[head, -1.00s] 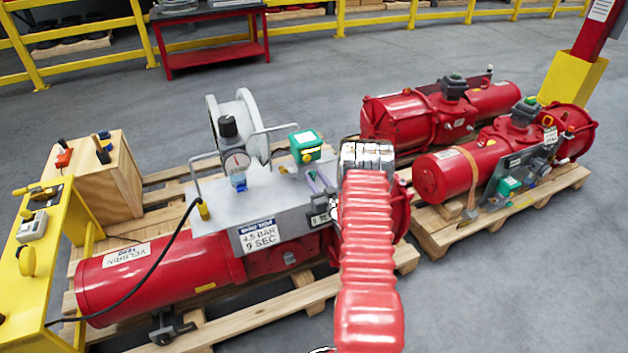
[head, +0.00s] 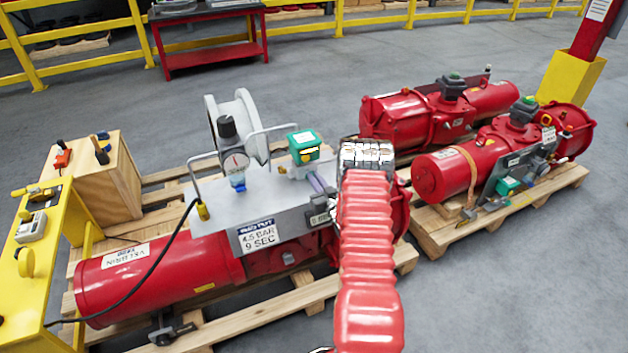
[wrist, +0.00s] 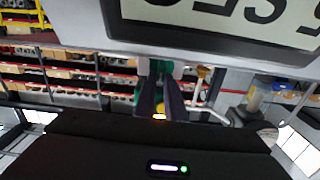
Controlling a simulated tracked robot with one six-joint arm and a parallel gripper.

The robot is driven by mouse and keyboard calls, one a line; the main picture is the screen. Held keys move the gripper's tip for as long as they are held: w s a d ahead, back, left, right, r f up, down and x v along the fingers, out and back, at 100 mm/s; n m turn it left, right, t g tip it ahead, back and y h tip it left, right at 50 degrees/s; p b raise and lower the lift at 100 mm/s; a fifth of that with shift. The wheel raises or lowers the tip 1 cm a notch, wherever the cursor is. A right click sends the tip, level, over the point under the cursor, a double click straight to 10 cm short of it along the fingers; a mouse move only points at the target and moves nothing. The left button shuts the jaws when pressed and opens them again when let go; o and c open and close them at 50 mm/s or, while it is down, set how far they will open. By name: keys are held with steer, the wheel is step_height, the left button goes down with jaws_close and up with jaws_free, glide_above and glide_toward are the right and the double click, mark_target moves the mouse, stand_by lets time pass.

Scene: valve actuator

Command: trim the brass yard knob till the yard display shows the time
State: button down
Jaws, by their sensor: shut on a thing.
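The yard display (head: 320,219) is a small pale panel on the front of the grey plate, left of my arm. Its digits are too small to read there. My red-sleeved arm hides the gripper in the head view.
A placard (head: 257,236) reads 4.5 BAR, 9 SEC. A gauge (head: 236,163) and a green-topped box (head: 305,142) stand on the plate. Wire handles rise close by. The red actuator (head: 160,275) lies on a pallet, with a yellow stand (head: 35,280) at left.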

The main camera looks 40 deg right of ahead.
steer(key=shift+w+m, duration=0.15)
steer(key=shift+m, duration=0.15)
steer(key=m, duration=0.2)
steer(key=shift+d+m, duration=0.15)
steer(key=shift+m, duration=0.15)
steer(key=shift+d+f+m, duration=0.1)
steer(key=shift+d+m, duration=0.05)
steer(key=shift+m, duration=0.85)
steer(key=shift+d+f+m, duration=0.1)
steer(key=shift+d+m, duration=0.05)
steer(key=shift+m, duration=0.85)
steer(key=c, duration=1.8)
jaws_free()
steer(key=shift+s, duration=0.2)
